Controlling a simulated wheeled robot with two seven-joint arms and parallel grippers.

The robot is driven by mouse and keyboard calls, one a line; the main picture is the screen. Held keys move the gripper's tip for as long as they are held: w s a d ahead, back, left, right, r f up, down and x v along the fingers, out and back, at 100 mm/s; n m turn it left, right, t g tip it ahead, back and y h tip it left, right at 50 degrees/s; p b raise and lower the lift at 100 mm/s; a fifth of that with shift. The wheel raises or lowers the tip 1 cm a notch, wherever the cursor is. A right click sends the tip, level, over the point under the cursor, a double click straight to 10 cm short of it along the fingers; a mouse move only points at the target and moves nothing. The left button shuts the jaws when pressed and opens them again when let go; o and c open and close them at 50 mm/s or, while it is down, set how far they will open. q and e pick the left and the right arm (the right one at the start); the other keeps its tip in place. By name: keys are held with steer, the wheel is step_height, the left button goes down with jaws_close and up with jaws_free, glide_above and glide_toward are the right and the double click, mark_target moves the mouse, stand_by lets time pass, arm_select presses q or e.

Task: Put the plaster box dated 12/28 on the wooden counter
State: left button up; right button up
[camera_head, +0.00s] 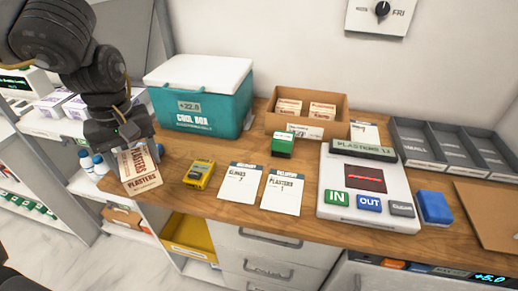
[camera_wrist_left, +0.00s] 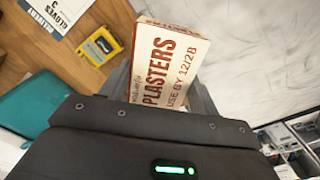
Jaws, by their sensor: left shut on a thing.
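The plaster box (camera_head: 140,169) is cream with red-brown lettering. In the left wrist view the plaster box (camera_wrist_left: 172,62) reads PLASTERS, USE BY 12/28. My left gripper (camera_head: 127,142) is shut on it at the left end of the wooden counter (camera_head: 200,150). The box is tilted, with its printed face showing. I cannot tell whether its lower edge touches the wood. My right gripper is not in view.
A teal cool box (camera_head: 205,125) stands behind. A yellow device (camera_head: 199,174), two printed cards (camera_head: 240,182), a green stamp-like block (camera_head: 283,145), a cardboard box (camera_head: 335,112) and a white IN/OUT panel (camera_head: 335,180) occupy the counter. Shelves (camera_head: 95,185) lie left, below counter height.

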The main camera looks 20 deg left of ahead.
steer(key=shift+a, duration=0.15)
arm_select(q)
steer(key=w+a+f, duration=0.1)
steer(key=w+f, duration=0.2)
steer(key=w, duration=0.1)
steer(key=w+a+f+p, duration=0.1)
steer(key=w+f, duration=0.1)
steer(key=w, duration=0.2)
steer(key=w+a+f+p, duration=0.1)
steer(key=w+a+f, duration=0.1)
steer(key=w+f, duration=0.1)
steer(key=shift+w+f, duration=0.3)
steer(key=shift+w, duration=0.3)
steer(key=shift+w+a+f, duration=0.2)
steer(key=shift+w+f, duration=0.15)
steer(key=shift+f, duration=0.15)
steer(key=f, duration=0.3)
steer(key=shift+w+f, duration=0.25)
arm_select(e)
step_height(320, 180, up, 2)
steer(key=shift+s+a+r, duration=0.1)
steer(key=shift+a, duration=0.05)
arm_select(q)
steer(key=shift+s, duration=0.1)
steer(key=o, duration=1)
steer(key=shift+f, duration=0.15)
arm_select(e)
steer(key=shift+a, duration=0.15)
